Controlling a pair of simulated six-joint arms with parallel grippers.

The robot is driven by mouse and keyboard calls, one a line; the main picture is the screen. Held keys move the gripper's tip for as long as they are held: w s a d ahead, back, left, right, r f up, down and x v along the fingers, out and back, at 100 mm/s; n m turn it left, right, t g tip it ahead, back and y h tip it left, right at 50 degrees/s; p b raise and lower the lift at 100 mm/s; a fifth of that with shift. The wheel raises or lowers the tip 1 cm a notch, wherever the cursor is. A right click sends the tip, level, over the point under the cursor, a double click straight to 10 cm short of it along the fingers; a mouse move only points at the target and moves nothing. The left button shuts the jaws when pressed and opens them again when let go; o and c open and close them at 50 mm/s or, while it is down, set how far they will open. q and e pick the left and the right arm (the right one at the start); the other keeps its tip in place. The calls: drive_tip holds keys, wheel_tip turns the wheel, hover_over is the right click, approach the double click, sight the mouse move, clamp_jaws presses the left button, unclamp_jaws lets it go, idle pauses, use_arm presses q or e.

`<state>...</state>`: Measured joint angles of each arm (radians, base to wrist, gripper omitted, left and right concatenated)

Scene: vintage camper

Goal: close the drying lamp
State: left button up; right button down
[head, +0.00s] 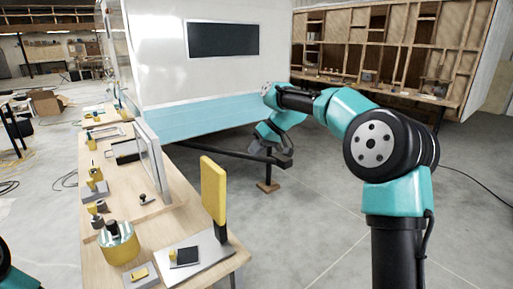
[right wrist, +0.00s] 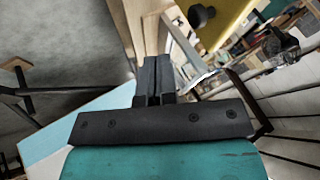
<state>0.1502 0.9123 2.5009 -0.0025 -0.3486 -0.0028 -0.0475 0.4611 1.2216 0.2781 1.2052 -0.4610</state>
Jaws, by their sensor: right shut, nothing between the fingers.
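The drying lamp is a yellow upright panel (head: 213,190) on a short black post, joined to a flat silver base (head: 204,262) at the near right corner of the workbench. The panel stands raised, well off the base. In the right wrist view a yellow panel with a dark knob (right wrist: 220,20) shows at the top, probably the lamp head. My right gripper (head: 262,150) is beyond and to the right of the lamp, off the bench edge, apart from it. Its fingers (right wrist: 153,62) are shut and empty. My left gripper is out of view; only part of my left arm shows at the lower left edge.
The wooden workbench (head: 128,195) holds a yellow-banded canister (head: 118,245), a framed panel (head: 152,160) and several small tools. A white and blue camper (head: 200,115) with a dark hitch stands behind. Concrete floor to the right of the bench is open.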

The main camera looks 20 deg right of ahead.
drive_tip(key=a+f, duration=0.5)
drive_tip(key=a, duration=0.2)
drive_tip(key=shift+w+a, duration=0.3)
drive_tip(key=shift+a, duration=0.1)
drive_tip(key=shift+s+a, duration=0.1)
drive_tip(key=shift+a, duration=0.05)
